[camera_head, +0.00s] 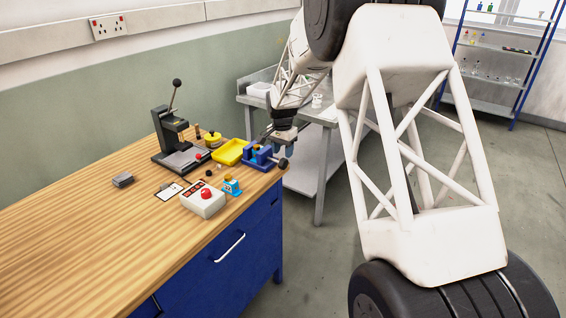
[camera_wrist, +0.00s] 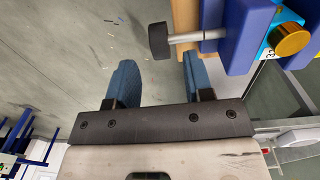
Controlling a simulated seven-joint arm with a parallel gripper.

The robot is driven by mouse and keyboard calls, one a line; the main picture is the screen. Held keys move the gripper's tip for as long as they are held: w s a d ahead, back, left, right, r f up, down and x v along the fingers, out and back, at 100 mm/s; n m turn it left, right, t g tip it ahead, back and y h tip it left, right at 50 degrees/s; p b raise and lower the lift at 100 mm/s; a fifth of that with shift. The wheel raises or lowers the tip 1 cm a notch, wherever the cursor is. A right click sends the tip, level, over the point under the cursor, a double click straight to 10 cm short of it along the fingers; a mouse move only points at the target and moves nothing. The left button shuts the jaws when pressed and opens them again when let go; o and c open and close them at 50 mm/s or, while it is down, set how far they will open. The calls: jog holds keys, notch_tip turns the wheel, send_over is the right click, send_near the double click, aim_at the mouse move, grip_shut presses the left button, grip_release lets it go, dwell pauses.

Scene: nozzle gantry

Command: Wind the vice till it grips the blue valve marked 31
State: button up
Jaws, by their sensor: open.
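The blue vice (camera_head: 258,160) stands at the bench's far right corner; it also shows in the wrist view (camera_wrist: 240,30). Its screw rod (camera_wrist: 199,37) ends in a dark knob (camera_wrist: 159,41), which also shows in the head view (camera_head: 283,163). A light-blue valve with a brass top (camera_wrist: 291,39) sits between the vice jaws. Its mark is only partly visible, with a 3 showing. My gripper (camera_wrist: 157,76) is open and empty, its fingertips just short of the knob, which lies ahead of the gap. In the head view my gripper (camera_head: 284,148) is beside the vice.
Another light-blue valve (camera_head: 231,187) stands on the bench near a control box with a red button (camera_head: 203,201). A yellow tray (camera_head: 230,151) is left of the vice, and a black press (camera_head: 175,150) beyond it. A grey metal table (camera_head: 312,150) stands behind.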

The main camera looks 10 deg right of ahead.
aim_at(283, 160)
jog(key=shift+f, duration=2.55)
jog(key=shift+d, duration=0.1)
grip_shut()
